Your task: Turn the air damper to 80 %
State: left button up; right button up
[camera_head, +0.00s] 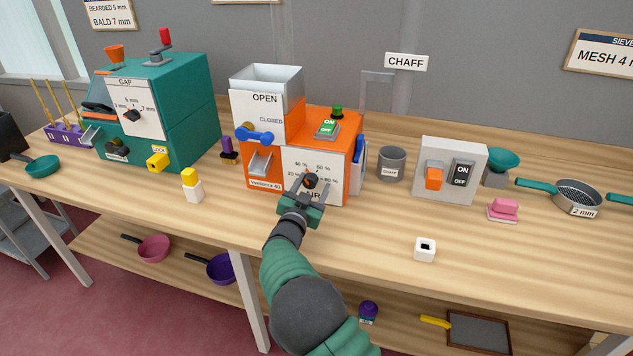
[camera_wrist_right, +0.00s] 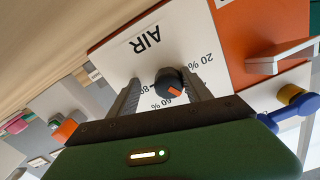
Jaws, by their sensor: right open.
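The air damper knob (camera_head: 311,180) is a small black dial with an orange mark, on the white AIR scale plate (camera_head: 327,163) of the orange machine. The scale reads 20 % to 80 %. In the right wrist view the knob (camera_wrist_right: 168,80) shows its orange mark near the 60 % side, seemingly between 40 % and 60 %; the exact reading is unclear. My right gripper (camera_head: 309,188) is open, with one finger on either side of the knob. A small gap shows in the wrist view, and contact cannot be told. My left gripper is not in view.
A blue handle (camera_head: 254,136) and a chute (camera_head: 259,163) sit left of the plate. A green ON switch (camera_head: 327,129) is above it. A grey cup (camera_head: 391,164) and switch box (camera_head: 449,170) stand to the right. The bench front nearby is mostly clear.

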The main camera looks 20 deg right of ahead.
jog(key=shift+a+r, duration=0.1)
jog(key=shift+a, duration=0.25)
jog(key=shift+s+a+r, duration=0.1)
jog(key=shift+a, duration=0.3)
jog(key=shift+c, duration=0.8)
jog(key=shift+a, duration=0.35)
jog(key=shift+c, duration=1.2)
jog(key=shift+a, duration=0.1)
jog(key=shift+c, duration=1.2)
jog(key=shift+d, duration=0.65)
grip_shut()
jog(key=shift+a, duration=0.3)
jog(key=shift+d+m+b, duration=0.15)
jog(key=shift+m+b, duration=0.45)
jog(key=shift+b, duration=0.15)
jog(key=m+b, duration=1.7)
jog(key=shift+m, duration=0.4)
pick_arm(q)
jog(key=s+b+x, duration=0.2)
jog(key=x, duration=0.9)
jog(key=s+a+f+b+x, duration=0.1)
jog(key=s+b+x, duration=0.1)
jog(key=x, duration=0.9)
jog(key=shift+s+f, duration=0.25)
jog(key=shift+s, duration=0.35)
pick_arm(e)
jog(key=shift+r+m, duration=0.2)
jog(key=shift+m, duration=2.2)
